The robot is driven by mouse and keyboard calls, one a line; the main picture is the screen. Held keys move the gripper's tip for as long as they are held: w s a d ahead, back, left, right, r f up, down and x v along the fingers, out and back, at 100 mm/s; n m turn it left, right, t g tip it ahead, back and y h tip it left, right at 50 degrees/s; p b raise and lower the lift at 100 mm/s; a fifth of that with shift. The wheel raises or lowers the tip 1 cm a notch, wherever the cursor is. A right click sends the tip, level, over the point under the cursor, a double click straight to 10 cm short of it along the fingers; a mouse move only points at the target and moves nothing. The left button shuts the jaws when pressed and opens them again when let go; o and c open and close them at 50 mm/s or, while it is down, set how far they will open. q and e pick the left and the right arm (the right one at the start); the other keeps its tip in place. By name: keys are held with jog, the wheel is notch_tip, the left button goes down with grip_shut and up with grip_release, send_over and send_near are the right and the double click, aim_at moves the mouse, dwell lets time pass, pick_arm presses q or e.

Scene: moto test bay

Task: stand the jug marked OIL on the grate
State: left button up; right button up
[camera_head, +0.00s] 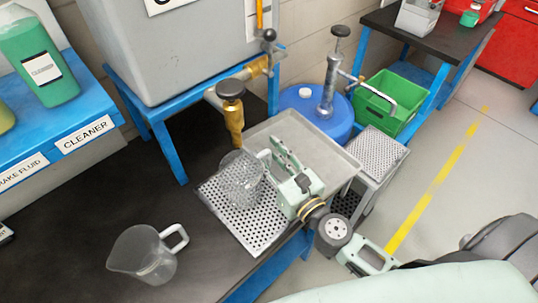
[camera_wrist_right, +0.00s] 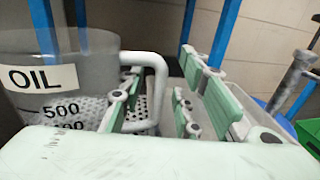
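The clear jug marked OIL (camera_wrist_right: 42,80) shows its label and scale in the right wrist view. In the head view a clear jug (camera_head: 238,180) appears upright on the perforated metal grate (camera_head: 254,233), below the brass tap. Its white handle (camera_wrist_right: 158,80) points toward my right gripper (camera_head: 290,172). In the right wrist view the pale green fingers of my right gripper (camera_wrist_right: 168,98) are spread apart. One finger lies on the jug side of the handle's upright bar and the other beyond it, with a gap. My left gripper is not in view.
A second clear jug (camera_head: 145,256) stands on the black bench (camera_head: 75,210) at front left. The brass tap (camera_head: 232,108) hangs close above the grate. A grey tray (camera_head: 322,142), a blue drum (camera_head: 312,118) and a green bin (camera_head: 390,104) are behind my right gripper.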

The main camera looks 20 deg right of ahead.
jog(key=shift+s+d, duration=0.25)
jog(key=shift+s, duration=1.05)
jog(key=shift+s+d, duration=0.3)
jog(key=shift+s, duration=1.05)
jog(key=shift+s+d, duration=0.25)
jog(key=shift+s, duration=1.05)
